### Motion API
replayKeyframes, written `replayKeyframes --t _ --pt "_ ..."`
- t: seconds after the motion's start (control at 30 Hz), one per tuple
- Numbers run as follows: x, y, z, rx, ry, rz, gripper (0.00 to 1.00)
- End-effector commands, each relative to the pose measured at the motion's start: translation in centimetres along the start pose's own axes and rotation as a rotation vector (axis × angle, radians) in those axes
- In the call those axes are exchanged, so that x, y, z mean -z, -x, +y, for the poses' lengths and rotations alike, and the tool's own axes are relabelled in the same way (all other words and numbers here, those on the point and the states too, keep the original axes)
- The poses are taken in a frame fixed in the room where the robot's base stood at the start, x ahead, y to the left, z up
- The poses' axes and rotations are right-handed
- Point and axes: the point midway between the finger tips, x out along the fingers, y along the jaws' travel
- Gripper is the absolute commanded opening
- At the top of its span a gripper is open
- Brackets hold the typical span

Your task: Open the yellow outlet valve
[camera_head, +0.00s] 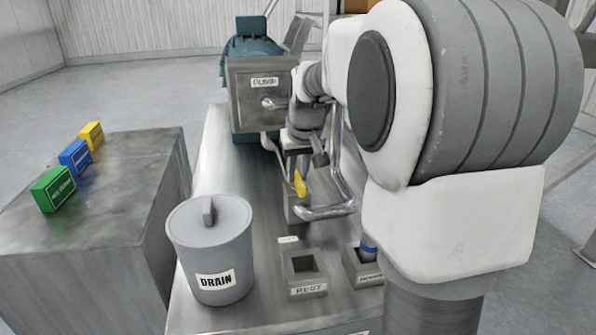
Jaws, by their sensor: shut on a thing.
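The yellow outlet valve handle (300,183) shows near the middle of the view, pointing upward and slightly tilted, below the pump box (262,95). My gripper (305,160) hangs just above and around it, at the end of my arm, which reaches in from the right. The gripper is shut on the yellow handle as far as I can see. The fingertips are small and partly hidden by my wrist. A bent metal pipe (330,211) runs close by, just right of and below the handle.
A grey DRAIN bucket (211,245) with a lid stands at the front left of the metal bench. A square REST holder (304,272) and another holder with a blue item (368,248) stand at the front. Green (53,189), blue (75,158) and yellow (91,135) boxes sit on the left table.

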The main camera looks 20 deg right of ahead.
Motion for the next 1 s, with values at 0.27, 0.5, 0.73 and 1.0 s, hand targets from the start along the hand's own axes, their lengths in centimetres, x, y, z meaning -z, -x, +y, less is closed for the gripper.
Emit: replayKeyframes --t 0.27,0.5,0.73,1.0 --pt "0.00 0.05 -0.06 -0.025 -0.062 -0.001 0.00" --pt "-0.01 0.03 -0.03 -0.028 -0.071 -0.001 0.00" --pt "-0.01 0.02 -0.03 -0.028 -0.071 -0.001 0.23" --pt "-0.01 0.01 -0.03 -0.028 -0.069 -0.001 0.50"
